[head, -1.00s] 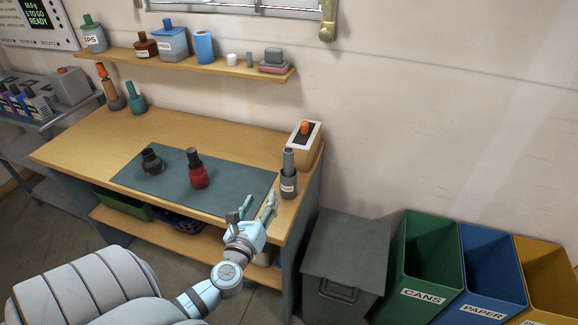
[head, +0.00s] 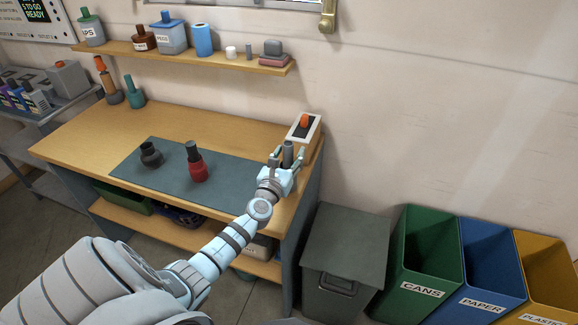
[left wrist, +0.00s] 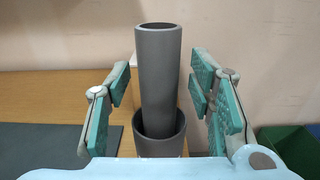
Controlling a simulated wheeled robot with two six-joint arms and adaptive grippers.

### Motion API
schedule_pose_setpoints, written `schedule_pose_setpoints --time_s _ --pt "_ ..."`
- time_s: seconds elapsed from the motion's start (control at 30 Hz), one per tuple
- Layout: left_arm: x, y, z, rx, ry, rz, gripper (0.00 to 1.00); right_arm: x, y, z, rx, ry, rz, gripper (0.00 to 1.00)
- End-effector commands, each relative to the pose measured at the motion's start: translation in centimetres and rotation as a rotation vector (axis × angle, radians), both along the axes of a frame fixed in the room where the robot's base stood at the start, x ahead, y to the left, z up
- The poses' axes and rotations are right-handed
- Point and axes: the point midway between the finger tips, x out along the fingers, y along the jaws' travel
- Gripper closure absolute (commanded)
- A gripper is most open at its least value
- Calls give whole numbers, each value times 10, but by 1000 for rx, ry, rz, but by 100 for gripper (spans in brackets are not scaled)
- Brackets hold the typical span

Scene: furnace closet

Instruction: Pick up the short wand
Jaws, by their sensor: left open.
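A grey tube that looks like the short wand (head: 288,150) stands upright at the right end of the workbench. In the left wrist view the wand (left wrist: 158,75) rises from a wider dark grey cup (left wrist: 160,145). My left gripper (head: 287,160) is open, with a finger on each side of the wand. In the left wrist view gaps show between the wand and both teal finger pads of the gripper (left wrist: 162,90). The gripper hides the cup in the head view. My right gripper is not in view.
A box with an orange knob (head: 303,132) stands just behind the wand. A red-based tool (head: 196,168) and a dark grey fitting (head: 150,155) sit on the dark mat (head: 225,183). A shelf (head: 190,60) hangs above. Bins (head: 430,260) stand right of the bench.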

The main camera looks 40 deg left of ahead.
Motion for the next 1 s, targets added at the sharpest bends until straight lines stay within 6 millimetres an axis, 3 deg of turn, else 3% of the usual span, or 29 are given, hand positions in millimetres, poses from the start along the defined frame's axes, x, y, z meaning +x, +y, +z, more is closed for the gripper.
schedule_pose_setpoints --time_s 0.07,0.37,0.73,0.87,1.0 --pt "0 0 1 0 0 0 51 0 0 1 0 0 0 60" --pt "-1 0 1 0 0 0 99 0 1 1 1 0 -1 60" --pt "-1 0 8 1 -1 0 100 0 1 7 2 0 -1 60" --pt "-1 0 27 1 -1 0 100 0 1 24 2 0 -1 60" --pt "-1 0 60 2 -2 0 100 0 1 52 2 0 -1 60"
